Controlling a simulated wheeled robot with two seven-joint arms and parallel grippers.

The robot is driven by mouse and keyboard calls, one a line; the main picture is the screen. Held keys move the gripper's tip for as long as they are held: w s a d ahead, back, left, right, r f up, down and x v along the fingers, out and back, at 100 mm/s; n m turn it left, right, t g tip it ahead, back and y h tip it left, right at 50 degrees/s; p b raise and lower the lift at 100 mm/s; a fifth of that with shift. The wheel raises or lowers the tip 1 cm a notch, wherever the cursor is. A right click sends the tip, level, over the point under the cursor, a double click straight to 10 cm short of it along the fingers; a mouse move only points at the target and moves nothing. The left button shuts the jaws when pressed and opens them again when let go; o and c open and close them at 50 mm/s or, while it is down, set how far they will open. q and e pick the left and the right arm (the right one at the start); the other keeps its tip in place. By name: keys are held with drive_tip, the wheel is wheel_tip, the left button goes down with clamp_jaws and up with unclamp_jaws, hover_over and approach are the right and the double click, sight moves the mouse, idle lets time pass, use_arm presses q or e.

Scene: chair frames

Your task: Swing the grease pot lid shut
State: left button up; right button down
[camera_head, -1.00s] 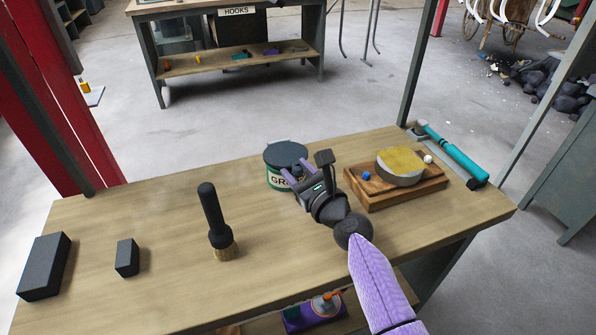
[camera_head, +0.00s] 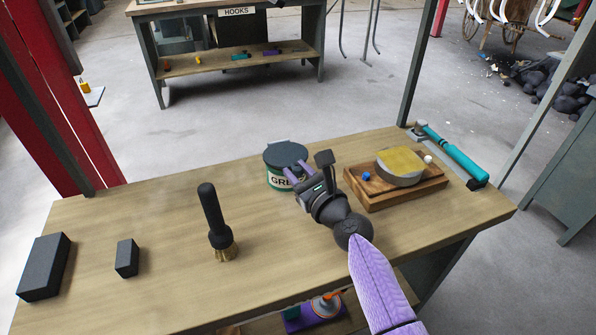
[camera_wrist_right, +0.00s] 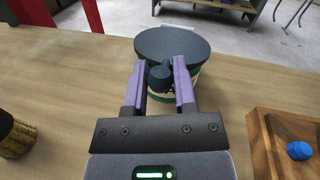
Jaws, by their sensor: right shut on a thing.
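The green grease pot (camera_head: 280,181), with a cream label, stands on the bench left of the wooden tray. Its dark round lid (camera_head: 285,153) lies flat over the mouth, with a hinge piece at the far side; it also shows in the right wrist view (camera_wrist_right: 172,43). My right gripper (camera_head: 296,171) is at the near side of the pot, its purple fingers reaching to the lid's front edge. In the right wrist view the fingers are shut on the lid's dark round knob (camera_wrist_right: 160,79). The fingers hide part of the label. My left gripper is not in view.
A black-handled brush (camera_head: 214,222) and two dark blocks stand left. A teal cylinder (camera_head: 457,160) lies at the right. The bench between brush and pot is clear.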

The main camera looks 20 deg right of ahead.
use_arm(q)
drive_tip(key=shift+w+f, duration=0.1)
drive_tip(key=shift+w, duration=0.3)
use_arm(e)
drive_tip(key=shift+s+f+b, duration=0.15)
drive_tip(key=shift+f+b, duration=0.45)
drive_tip(key=shift+f, duration=0.35)
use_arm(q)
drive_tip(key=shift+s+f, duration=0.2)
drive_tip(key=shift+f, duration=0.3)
use_arm(e)
drive_tip(key=shift+r, duration=0.1)
drive_tip(key=shift+c, duration=2.2)
unclamp_jaws()
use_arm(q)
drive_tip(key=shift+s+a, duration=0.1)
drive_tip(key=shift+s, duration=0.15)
